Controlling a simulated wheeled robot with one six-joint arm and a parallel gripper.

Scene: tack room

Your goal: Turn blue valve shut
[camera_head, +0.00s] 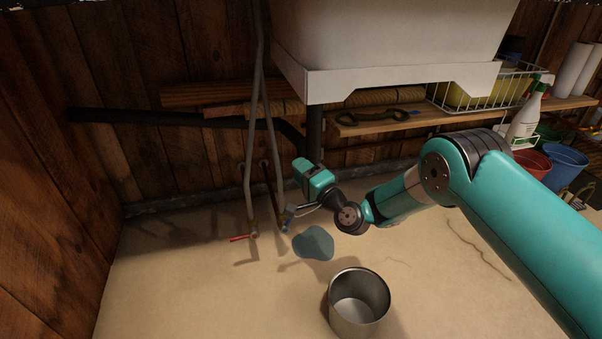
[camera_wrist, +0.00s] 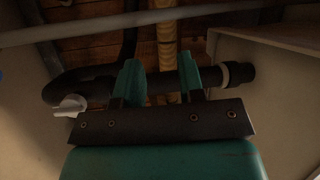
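Two thin pipes come down to valves near the floor in the head view. The left one has a red lever (camera_head: 241,239). At the foot of the right pipe, a small grey-blue piece (camera_head: 288,214) shows beside my wrist; it may be the blue valve, partly hidden, and its lever angle is unclear. My gripper (camera_head: 305,172) is up and to the right of it, apart from it. In the wrist view my gripper's teal fingers (camera_wrist: 159,80) stand apart with nothing held between them. A dark pipe (camera_wrist: 160,87) crosses behind them. A sliver of blue shows at the left edge.
A white sink (camera_head: 390,35) hangs above, with a dark drain pipe (camera_head: 314,130) under it. A metal pot (camera_head: 359,305) and a puddle (camera_head: 313,243) are on the floor. A low shelf (camera_head: 420,122) with a wrench is behind. Red and blue buckets stand right. Floor at front left is clear.

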